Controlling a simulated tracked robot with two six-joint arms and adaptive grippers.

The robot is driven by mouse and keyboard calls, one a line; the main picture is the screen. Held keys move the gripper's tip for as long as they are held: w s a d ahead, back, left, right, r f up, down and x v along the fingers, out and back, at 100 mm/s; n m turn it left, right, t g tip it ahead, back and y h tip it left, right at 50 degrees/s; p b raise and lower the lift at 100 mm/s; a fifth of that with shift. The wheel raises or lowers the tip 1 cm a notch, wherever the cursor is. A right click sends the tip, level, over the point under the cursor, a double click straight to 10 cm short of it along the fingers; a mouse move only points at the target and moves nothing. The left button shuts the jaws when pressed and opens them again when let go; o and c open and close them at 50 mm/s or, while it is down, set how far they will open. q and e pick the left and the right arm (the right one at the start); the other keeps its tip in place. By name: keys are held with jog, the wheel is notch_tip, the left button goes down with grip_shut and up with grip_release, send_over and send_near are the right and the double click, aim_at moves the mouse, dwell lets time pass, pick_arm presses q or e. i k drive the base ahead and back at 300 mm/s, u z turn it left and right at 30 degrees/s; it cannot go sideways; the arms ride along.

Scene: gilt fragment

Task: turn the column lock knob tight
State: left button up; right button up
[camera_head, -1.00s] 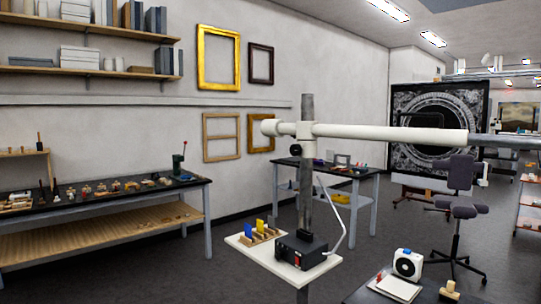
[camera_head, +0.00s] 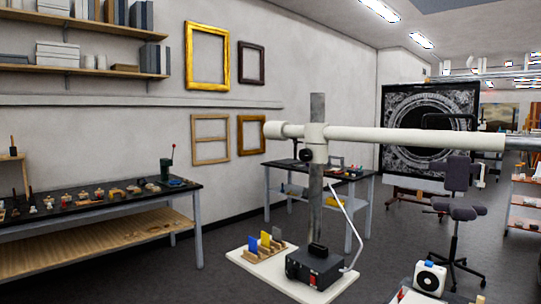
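A round black knob (camera_head: 306,155) sits on the left side of the white clamp collar (camera_head: 315,140), where a white horizontal boom (camera_head: 410,138) crosses a grey upright column (camera_head: 317,205). The column rises from a pale shelf carrying a black box. The knob faces toward me and to the left; I cannot tell from here how tight it is. Neither of my grippers shows in the head view.
The pale shelf (camera_head: 250,260) holds a black box (camera_head: 314,266) and coloured cards in a wooden rack (camera_head: 264,250). A long bench (camera_head: 100,208) stands on the left. A white fan unit (camera_head: 430,278) is at lower right. Grey floor is open behind the shelf.

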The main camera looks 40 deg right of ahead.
aim_at(305, 154)
jog(key=z, duration=0.05)
jog(key=i, duration=1.2)
jog(key=z, duration=0.9)
jog(key=i, duration=0.7)
jog(key=z, duration=0.55)
jog(key=k, duration=0.9)
jog(key=z, duration=0.2)
jog(key=i, duration=0.9)
jog(key=u, duration=0.1)
